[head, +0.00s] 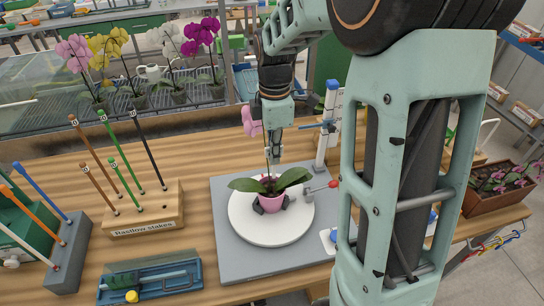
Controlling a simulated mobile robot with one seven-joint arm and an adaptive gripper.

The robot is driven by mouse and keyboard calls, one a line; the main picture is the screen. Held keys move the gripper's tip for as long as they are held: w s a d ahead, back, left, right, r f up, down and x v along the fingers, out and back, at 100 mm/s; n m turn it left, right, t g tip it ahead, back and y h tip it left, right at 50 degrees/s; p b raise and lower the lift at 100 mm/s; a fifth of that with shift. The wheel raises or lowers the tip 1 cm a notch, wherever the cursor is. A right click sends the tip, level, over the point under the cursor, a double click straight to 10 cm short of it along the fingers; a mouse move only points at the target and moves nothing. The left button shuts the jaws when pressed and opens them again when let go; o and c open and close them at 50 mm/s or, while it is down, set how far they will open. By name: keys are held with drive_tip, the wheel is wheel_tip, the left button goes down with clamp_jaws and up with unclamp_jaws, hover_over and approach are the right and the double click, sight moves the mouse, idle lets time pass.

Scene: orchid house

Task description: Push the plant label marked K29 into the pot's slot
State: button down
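A small pink pot (279,204) with a broad-leaved plant (293,179) stands on a round white turntable (245,222) on a grey board. A thin stem rises from the plant beside my gripper. My gripper (275,157) points down just above the leaves, at the middle of the plant. Its fingertips are small and partly lost against the stem and leaves, so I cannot tell whether they are open or hold something. I cannot make out a label marked K29 or the pot's slot.
A post with a blue top (331,100) and a red-knobbed rod (334,184) stand close right of the plant. A wooden stake block (150,215) holds several stakes at left. A blue tray (180,282) lies in front. Potted orchids (110,45) stand behind. Bare wood separates the stake block and grey board.

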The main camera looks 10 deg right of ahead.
sight(274, 175)
drive_tip(key=shift+a, duration=0.1)
drive_tip(key=shift+f+b, duration=2.25)
drive_tip(key=shift+f, duration=0.6)
drive_tip(key=shift+f, duration=0.35)
drive_tip(key=shift+f+b, duration=0.75)
drive_tip(key=shift+f, duration=0.1)
drive_tip(key=shift+f+b, duration=1.3)
drive_tip(key=shift+f, duration=0.65)
drive_tip(key=c, duration=2.1)
unclamp_jaws()
wheel_tip(274, 175, up, 12)
drive_tip(key=shift+r, duration=0.1)
